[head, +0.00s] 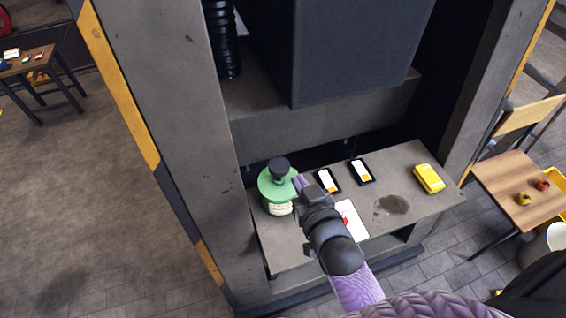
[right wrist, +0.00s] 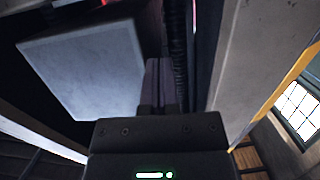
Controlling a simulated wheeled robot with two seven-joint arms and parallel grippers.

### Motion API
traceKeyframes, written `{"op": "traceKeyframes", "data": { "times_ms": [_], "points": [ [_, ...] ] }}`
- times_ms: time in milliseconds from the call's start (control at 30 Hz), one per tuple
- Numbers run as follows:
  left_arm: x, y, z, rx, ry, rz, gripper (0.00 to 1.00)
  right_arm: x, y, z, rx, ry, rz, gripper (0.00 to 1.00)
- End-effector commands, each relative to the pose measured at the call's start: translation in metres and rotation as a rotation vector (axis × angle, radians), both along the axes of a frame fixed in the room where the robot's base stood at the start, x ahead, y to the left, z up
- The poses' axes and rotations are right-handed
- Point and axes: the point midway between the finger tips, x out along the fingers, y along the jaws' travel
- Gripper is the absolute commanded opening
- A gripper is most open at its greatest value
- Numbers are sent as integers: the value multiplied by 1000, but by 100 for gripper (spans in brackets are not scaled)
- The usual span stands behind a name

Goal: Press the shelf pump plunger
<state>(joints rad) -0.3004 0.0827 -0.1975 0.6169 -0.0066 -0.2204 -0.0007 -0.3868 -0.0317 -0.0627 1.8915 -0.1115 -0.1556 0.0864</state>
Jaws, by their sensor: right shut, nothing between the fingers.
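The pump is a green bottle (head: 275,188) with a pale label and a black plunger top (head: 279,168). It stands upright at the left end of the grey shelf (head: 300,252) in the head view. My right gripper (head: 299,183) is shut and empty, just to the right of the bottle's upper part. I cannot tell whether it touches the bottle. In the right wrist view the shut fingers (right wrist: 160,85) point ahead, and the pump is not seen there. My left gripper is not in view.
Two black-framed cards (head: 328,181) (head: 361,171), a white sheet (head: 352,220) and a yellow box (head: 429,178) lie on the shelf. A dark stain (head: 391,205) marks its right part. A large dark block (head: 345,50) hangs above, between grey columns (head: 165,110).

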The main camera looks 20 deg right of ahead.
Motion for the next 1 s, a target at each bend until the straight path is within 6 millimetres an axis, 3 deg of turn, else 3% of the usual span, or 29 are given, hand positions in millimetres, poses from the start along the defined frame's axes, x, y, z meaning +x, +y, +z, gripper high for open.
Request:
{"op": "traceKeyframes", "data": {
  "times_ms": [167, 500, 700, 1000],
  "points": [
    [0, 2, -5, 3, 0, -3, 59, 26, 1, -6, 0, -3, 0, 0],
    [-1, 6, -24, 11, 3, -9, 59, 98, 4, -25, 0, -1, 1, 0],
    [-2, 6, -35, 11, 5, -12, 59, 96, 5, -56, 0, 3, 0, 0],
    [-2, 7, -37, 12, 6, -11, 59, 96, 5, -63, 0, 1, 0, 0]
  ]
}}
